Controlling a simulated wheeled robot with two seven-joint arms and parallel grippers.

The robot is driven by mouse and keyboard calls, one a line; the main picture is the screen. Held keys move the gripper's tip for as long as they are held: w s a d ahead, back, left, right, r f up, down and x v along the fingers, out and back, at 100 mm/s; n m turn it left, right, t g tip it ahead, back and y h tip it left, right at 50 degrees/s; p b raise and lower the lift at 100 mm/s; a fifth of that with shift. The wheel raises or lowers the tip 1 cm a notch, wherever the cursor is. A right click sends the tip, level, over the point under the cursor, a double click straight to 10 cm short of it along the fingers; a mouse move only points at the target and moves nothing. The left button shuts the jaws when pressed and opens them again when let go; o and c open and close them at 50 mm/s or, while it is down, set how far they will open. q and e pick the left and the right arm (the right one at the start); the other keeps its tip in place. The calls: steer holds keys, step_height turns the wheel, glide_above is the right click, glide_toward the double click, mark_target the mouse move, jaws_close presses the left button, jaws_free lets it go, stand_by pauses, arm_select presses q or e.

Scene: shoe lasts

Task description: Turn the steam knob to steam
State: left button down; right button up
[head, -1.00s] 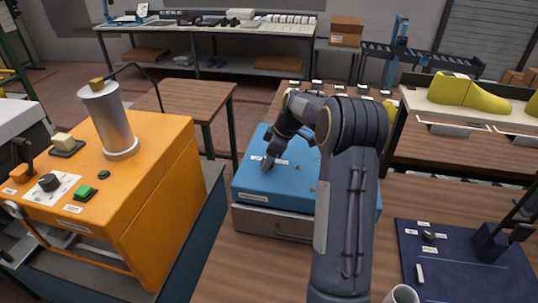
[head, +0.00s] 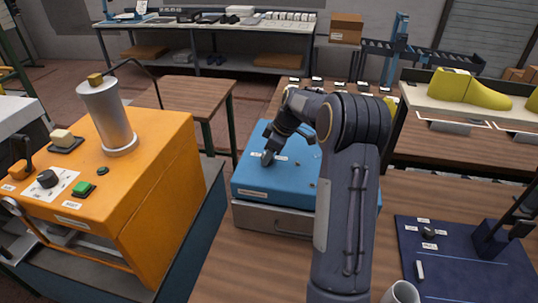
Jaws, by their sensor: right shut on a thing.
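The blue box (head: 253,182) stands on the wooden table with small white labels on its top, too small to read. My right gripper (head: 268,159) reaches down onto the left part of this top. It is shut on a small dark knob there, mostly hidden by the fingers. I cannot read which label the knob points to. Another black knob (head: 47,179) sits on a white plate on the orange machine (head: 165,190) at the left, apart from my grippers. My left gripper is not in view.
The orange machine carries a metal cylinder (head: 108,118) and a green button (head: 83,188). A dark blue mat (head: 465,270) with small fittings lies at the right, near a white cup (head: 402,293). Yellow shoe lasts (head: 450,85) stand on a shelf behind.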

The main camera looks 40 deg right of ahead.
steer(key=m+h+b, duration=0.1)
steer(key=m+b, duration=0.1)
steer(key=shift+a+f+m+t, duration=0.1)
steer(key=shift+m+t, duration=0.3)
steer(key=m+h+b, duration=0.1)
steer(key=m, duration=0.1)
steer(key=shift+a+m, duration=0.1)
steer(key=shift+m, duration=0.3)
steer(key=m, duration=0.1)
steer(key=m+h, duration=0.1)
steer(key=shift+a+r+m, duration=0.1)
steer(key=shift+r+m, duration=0.1)
steer(key=shift+m, duration=0.1)
steer(key=m+h, duration=0.1)
steer(key=m, duration=0.1)
steer(key=shift+m, duration=0.4)
steer(key=m+h, duration=0.1)
steer(key=m, duration=0.2)
steer(key=m+g+h, duration=0.1)
steer(key=m, duration=0.2)
steer(key=shift+a+g+p, duration=0.1)
steer(key=shift+g+p, duration=0.2)
steer(key=o, duration=1)
steer(key=b+v, duration=0.1)
steer(key=v, duration=0.6)
steer(key=shift+a+r, duration=0.2)
steer(key=shift+r, duration=0.1)
